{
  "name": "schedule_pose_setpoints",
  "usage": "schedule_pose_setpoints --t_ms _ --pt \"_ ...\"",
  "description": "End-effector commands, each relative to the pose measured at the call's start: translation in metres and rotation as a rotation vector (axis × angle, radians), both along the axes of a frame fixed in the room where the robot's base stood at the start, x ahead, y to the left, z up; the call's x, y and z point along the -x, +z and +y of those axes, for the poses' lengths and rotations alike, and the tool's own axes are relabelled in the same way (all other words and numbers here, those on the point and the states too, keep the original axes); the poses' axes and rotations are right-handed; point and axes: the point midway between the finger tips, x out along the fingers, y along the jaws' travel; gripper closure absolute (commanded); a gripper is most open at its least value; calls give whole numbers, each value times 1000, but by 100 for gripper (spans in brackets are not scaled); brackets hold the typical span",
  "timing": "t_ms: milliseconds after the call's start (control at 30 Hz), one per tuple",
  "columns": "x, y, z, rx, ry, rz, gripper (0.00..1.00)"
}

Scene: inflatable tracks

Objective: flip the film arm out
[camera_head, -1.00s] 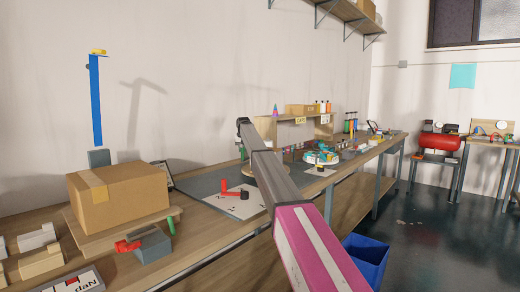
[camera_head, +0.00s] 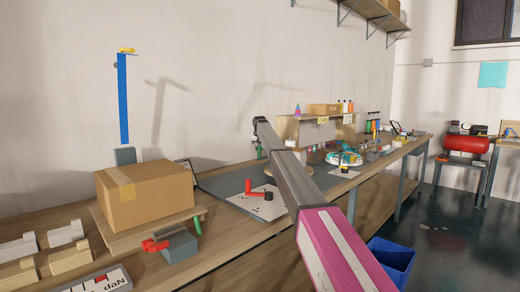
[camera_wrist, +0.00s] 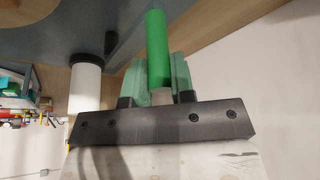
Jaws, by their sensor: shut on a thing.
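In the wrist view, my gripper (camera_wrist: 158,82) has its two translucent green fingers on either side of an upright green rod (camera_wrist: 158,48) and is shut on it. I cannot tell whether this rod is the grip of the film arm. A white roll with a black cap (camera_wrist: 86,85) stands to the left of the fingers, apart from them. In the head view, my arm reaches from the lower right toward the back of the bench, and a small green piece (camera_head: 259,151) shows below its far end. The fingers are too small to make out there.
A cardboard box (camera_head: 148,195) stands on a wooden board at the left of the bench (camera_head: 225,240). A red lever piece (camera_head: 262,187) lies on a white sheet in front of my arm. Small goods crowd the bench farther right. A blue bin (camera_head: 392,258) stands on the floor.

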Motion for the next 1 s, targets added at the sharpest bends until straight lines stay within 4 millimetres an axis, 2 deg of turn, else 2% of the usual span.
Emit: schedule_pose_setpoints --t_ms 233,267,300,333,767,1000 --pt "-3 1 2 -3 2 -5 100" --pt "-3 1 2 -3 2 -5 67" --pt "-3 1 2 -3 2 -5 54" --pt "-3 1 2 -3 2 -5 52" --pt "1 6 1 -1 1 -3 52" --pt "13 36 0 -2 2 -5 52"
